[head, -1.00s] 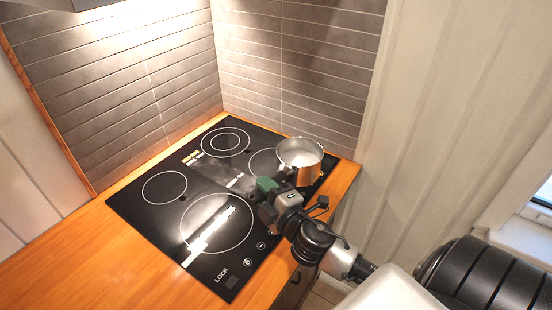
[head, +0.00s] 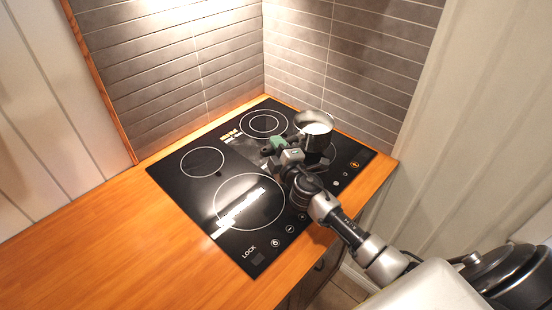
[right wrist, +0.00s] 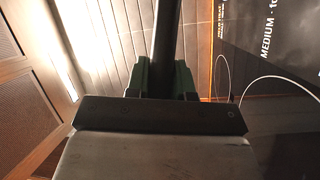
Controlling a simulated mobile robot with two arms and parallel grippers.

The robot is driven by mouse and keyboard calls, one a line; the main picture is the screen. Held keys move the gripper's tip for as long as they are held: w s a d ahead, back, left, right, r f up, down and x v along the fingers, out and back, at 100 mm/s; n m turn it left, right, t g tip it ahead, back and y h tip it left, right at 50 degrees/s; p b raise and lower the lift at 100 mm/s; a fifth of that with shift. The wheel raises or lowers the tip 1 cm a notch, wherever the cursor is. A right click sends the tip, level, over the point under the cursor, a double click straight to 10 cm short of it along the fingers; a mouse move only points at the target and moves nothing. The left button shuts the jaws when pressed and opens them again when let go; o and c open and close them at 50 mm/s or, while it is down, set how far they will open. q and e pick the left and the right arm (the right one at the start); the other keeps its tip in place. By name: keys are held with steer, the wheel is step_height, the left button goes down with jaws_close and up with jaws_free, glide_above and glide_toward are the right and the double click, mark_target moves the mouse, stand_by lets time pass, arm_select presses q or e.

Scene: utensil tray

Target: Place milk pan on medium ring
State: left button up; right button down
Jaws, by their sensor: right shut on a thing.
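The milk pan (head: 316,143), a small metal pan with a bright inside, is over the right part of the black cooktop in the head view. It looks a little tilted, and I cannot tell whether its base touches the glass. My right gripper (head: 274,147), with green fingertips, is left of the pan. In the right wrist view its green fingers (right wrist: 165,78) are shut on the dark handle (right wrist: 165,45). The pan partly covers a ring (head: 331,152) at the right. The word MEDIUM shows on the glass in the wrist view, but I cannot match it to one ring.
The cooktop (head: 222,183) also has a double ring (head: 264,136) at the back, a small ring (head: 202,175) at the left and a large ring (head: 214,193) in front, all bare. Tiled walls (head: 350,70) close the back corner. The wooden counter (head: 110,240) is clear at left.

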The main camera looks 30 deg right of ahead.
steer(key=shift+w+f+b, duration=0.1)
steer(key=shift+f+b, duration=1.05)
steer(key=shift+f, duration=0.8)
steer(key=shift+f, duration=0.15)
steer(key=c, duration=1)
jaws_free()
steer(key=shift+r, duration=0.2)
steer(key=shift+s+f, duration=0.2)
steer(key=shift+s, duration=0.25)
steer(key=s, duration=0.3)
steer(key=s+b, duration=0.1)
steer(key=s, duration=0.6)
steer(key=shift+s+a+f+b, duration=0.15)
steer(key=shift+a+f+b, duration=0.05)
steer(key=shift+f+b, duration=0.2)
steer(key=shift+s+r, duration=0.1)
steer(key=shift+s, duration=0.4)
